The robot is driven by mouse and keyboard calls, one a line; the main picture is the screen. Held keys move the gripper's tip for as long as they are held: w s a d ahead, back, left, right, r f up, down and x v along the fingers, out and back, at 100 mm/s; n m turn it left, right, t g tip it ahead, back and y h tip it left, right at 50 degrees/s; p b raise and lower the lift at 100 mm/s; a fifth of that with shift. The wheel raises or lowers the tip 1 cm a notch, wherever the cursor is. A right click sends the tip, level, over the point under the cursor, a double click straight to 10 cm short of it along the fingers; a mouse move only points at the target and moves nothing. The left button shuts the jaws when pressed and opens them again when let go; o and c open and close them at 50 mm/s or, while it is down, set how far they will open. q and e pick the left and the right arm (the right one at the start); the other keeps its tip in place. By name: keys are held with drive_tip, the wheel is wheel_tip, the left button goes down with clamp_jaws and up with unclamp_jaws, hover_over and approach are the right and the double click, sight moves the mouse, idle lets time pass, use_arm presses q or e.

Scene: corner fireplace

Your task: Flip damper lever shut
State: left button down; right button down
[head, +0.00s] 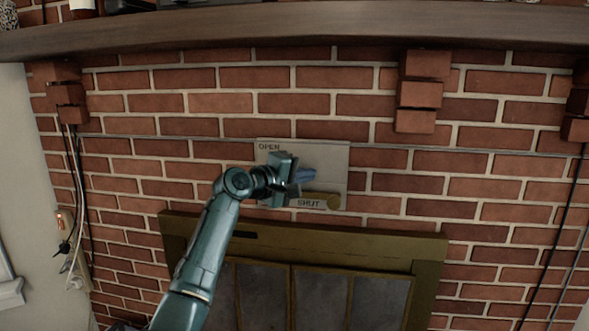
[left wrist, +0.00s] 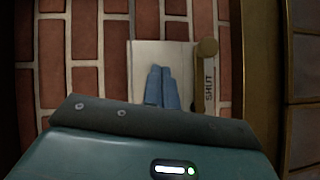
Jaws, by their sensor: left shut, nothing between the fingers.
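The damper plate (head: 322,157) is a pale panel on the brick wall, marked OPEN at its top left and SHUT at its lower edge. The brass lever's round knob (head: 334,201) is at the lower right, beside the word SHUT. My left gripper (head: 308,176) is shut and empty in front of the plate, just above the knob in the head view, and hides part of the plate. In the left wrist view, the blue fingertips (left wrist: 163,75) lie together over the plate (left wrist: 145,55), apart from the knob (left wrist: 207,47). My right gripper is not in view.
A wooden mantel (head: 300,25) runs across the top, with brick corbels (head: 419,92) under it. The brass-framed fireplace doors (head: 320,295) are below the plate. Cables hang on both sides. The brick wall right of the plate is free.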

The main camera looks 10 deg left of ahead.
use_arm(q)
drive_tip(key=s, duration=0.1)
drive_tip(key=s+a+r, duration=0.1)
drive_tip(key=s+r, duration=0.1)
drive_tip(key=s, duration=0.1)
drive_tip(key=shift+a+r, duration=0.25)
drive_tip(key=shift+a, duration=0.15)
drive_tip(key=shift+w, duration=0.1)
drive_tip(key=s+a+f+m+y, duration=0.15)
drive_tip(key=s+f, duration=0.25)
drive_tip(key=f, duration=0.6)
drive_tip(key=s+a+f+m+y, duration=0.1)
drive_tip(key=s+f+y, duration=0.15)
drive_tip(key=f, duration=0.75)
drive_tip(key=s+a+f+m+y, duration=0.1)
drive_tip(key=s+f, duration=0.3)
drive_tip(key=f, duration=0.6)
drive_tip(key=s+f+m+g+y, duration=0.1)
drive_tip(key=s+f+m, duration=0.3)
drive_tip(key=s, duration=1)
drive_tip(key=s+f+m+g, duration=0.1)
drive_tip(key=s+f+m, duration=0.3)
drive_tip(key=s+f, duration=0.7)
drive_tip(key=s, duration=0.4)
drive_tip(key=shift+d+g+y, duration=0.3)
drive_tip(key=shift+y, duration=0.1)
